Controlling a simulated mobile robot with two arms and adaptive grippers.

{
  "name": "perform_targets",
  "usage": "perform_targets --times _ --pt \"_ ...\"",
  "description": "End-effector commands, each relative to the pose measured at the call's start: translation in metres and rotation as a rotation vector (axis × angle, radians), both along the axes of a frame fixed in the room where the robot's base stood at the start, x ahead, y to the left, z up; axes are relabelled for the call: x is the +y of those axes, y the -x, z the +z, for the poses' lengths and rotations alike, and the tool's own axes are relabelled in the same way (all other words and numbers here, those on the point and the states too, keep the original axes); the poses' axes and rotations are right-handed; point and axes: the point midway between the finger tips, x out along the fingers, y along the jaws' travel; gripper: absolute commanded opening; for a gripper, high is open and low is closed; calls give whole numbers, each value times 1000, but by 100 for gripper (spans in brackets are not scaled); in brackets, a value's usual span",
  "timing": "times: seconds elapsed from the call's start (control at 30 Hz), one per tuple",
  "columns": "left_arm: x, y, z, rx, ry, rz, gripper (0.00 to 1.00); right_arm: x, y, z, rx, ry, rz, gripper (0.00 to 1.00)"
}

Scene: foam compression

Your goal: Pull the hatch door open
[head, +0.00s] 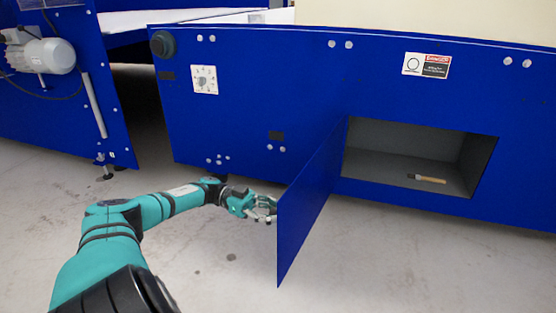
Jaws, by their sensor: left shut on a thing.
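The blue hatch door (308,205) stands swung out from the blue machine, hinged at the left side of a rectangular opening. The opening (400,163) shows a grey compartment inside. My left gripper (268,213) is at the door's outer left edge, shut on the door; its fingertips are small and partly hidden there. My left arm reaches in from the lower left. My right gripper is not in view.
A brush-like tool with a wooden handle (428,179) lies on the compartment floor. The blue machine (250,110) fills the back, with a danger label (426,65) above the opening. A grey motor (45,56) is at the far left. The concrete floor (400,265) in front is clear.

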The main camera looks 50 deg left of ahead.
Motion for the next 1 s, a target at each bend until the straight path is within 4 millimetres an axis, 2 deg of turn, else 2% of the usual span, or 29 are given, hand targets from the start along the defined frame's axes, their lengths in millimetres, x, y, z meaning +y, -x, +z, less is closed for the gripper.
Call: perform_targets --times 0.2,0.23,0.47,0.77,1.0 --pt "0 1 -2 6 -3 -1 0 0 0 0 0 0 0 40" --pt "0 1 -2 6 -3 -1 24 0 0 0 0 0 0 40" --pt "0 0 -1 3 -1 0 52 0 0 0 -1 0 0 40" --pt "3 1 0 0 -1 2 52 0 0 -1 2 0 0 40" --pt "34 13 0 -1 -1 6 52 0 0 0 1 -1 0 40"
